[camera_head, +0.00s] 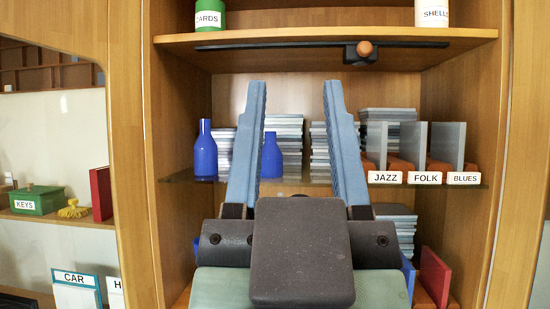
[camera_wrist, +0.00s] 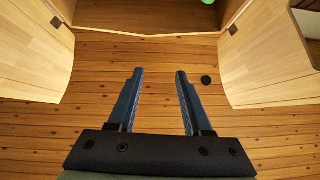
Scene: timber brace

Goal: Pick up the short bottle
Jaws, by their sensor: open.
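Two blue bottles stand upright on the glass shelf in the head view. The taller one (camera_head: 205,153) is at the left, outside my left finger. The shorter one (camera_head: 271,157) stands to its right, just inside my left finger, in front of stacked cases. My gripper (camera_head: 294,83) is open and empty, its fingers pointing up in front of the shelf. Both bottles look apart from the fingers, though the left finger overlaps the view near the short bottle. In the wrist view my gripper (camera_wrist: 160,72) is open over the wooden floor, with no bottle visible.
Stacks of cases (camera_head: 285,140) stand behind the bottles. An upper shelf (camera_head: 325,37) with a dark rail lies above. Wooden side panels (camera_head: 130,150) bound the bay.

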